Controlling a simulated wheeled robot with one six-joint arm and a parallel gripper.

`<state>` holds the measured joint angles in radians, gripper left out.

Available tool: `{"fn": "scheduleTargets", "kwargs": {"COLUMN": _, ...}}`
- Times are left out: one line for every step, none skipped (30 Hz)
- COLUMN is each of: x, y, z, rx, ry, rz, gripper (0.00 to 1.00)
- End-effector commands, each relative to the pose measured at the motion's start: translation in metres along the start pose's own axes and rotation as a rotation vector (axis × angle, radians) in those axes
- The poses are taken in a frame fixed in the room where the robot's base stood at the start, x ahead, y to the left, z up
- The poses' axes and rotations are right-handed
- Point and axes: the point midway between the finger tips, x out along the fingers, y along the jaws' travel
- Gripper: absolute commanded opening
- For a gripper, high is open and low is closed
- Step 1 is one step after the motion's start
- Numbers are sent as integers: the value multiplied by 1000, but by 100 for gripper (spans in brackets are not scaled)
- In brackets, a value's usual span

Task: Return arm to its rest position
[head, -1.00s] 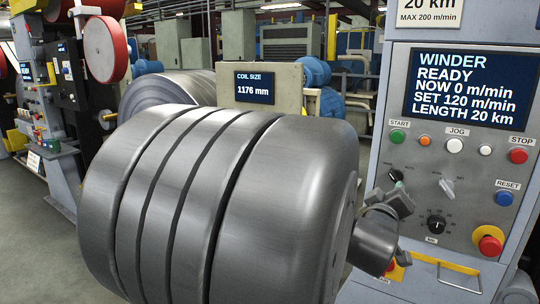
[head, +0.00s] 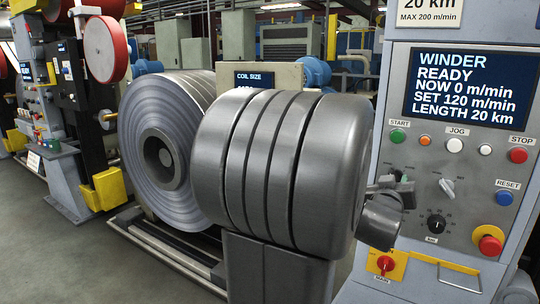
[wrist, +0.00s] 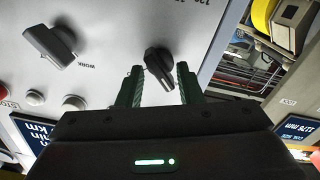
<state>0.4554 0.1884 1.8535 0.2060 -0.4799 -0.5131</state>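My gripper (head: 402,184) is at the left part of the winder panel (head: 400,100) in the head view, partly covered by my own wrist. In the wrist view my gripper (wrist: 160,70) is open, its two green fingers apart. A black knob (wrist: 158,60) shows between the fingertips; I cannot tell its exact distance from them. My large grey arm links fill the middle of the head view and hide part of the scene.
The winder screen (head: 462,84) reads READY, NOW 0, SET 120 m/min, LENGTH 20 km. A silver selector (head: 447,187), a black dial (head: 436,225) and a red emergency button (head: 489,245) are close by. A big steel coil (head: 140,120) stands left, behind my arm. Open floor (head: 60,265) lies front left.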

Motion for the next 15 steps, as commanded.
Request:
{"fn": "scheduleTargets", "kwargs": {"x": 0, "y": 0, "z": 0, "rx": 36, "ry": -1, "rz": 0, "gripper": 33}}
{"fn": "scheduleTargets", "kwargs": {"x": 0, "y": 0, "z": -1, "rx": 60, "ry": -1, "rz": 0, "gripper": 33}}
{"fn": "scheduleTargets", "kwargs": {"x": 0, "y": 0, "z": -1, "rx": 92, "ry": -1, "rz": 0, "gripper": 33}}
{"fn": "scheduleTargets", "kwargs": {"x": 0, "y": 0, "z": -1, "rx": 115, "ry": -1, "rz": -1, "gripper": 33}}
{"fn": "scheduleTargets", "kwargs": {"x": 0, "y": 0, "z": -1, "rx": 138, "ry": -1, "rz": -1, "gripper": 33}}
{"fn": "scheduleTargets", "kwargs": {"x": 0, "y": 0, "z": -1, "rx": 169, "ry": -1, "rz": -1, "gripper": 33}}
{"fn": "scheduleTargets", "kwargs": {"x": 0, "y": 0, "z": -1, "rx": 191, "ry": -1, "rz": -1, "gripper": 33}}
{"fn": "scheduleTargets", "kwargs": {"x": 0, "y": 0, "z": -1, "rx": 213, "ry": -1, "rz": -1, "gripper": 33}}
{"fn": "scheduleTargets", "kwargs": {"x": 0, "y": 0, "z": -1, "rx": 241, "ry": -1, "rz": 0, "gripper": 33}}
{"fn": "scheduleTargets", "kwargs": {"x": 0, "y": 0, "z": -1, "rx": 259, "ry": -1, "rz": 0, "gripper": 33}}
{"fn": "scheduleTargets", "kwargs": {"x": 0, "y": 0, "z": -1, "rx": 277, "ry": 0, "rz": 0, "gripper": 33}}
{"fn": "scheduleTargets", "kwargs": {"x": 0, "y": 0, "z": -1, "rx": 300, "ry": 0, "rz": 0, "gripper": 33}}
{"fn": "scheduleTargets", "kwargs": {"x": 0, "y": 0, "z": -1, "rx": 313, "ry": 0, "rz": 0, "gripper": 33}}
{"fn": "scheduleTargets", "kwargs": {"x": 0, "y": 0, "z": -1, "rx": 327, "ry": 0, "rz": 0, "gripper": 33}}
{"fn": "scheduleTargets", "kwargs": {"x": 0, "y": 0, "z": -1, "rx": 342, "ry": -1, "rz": -1, "gripper": 33}}
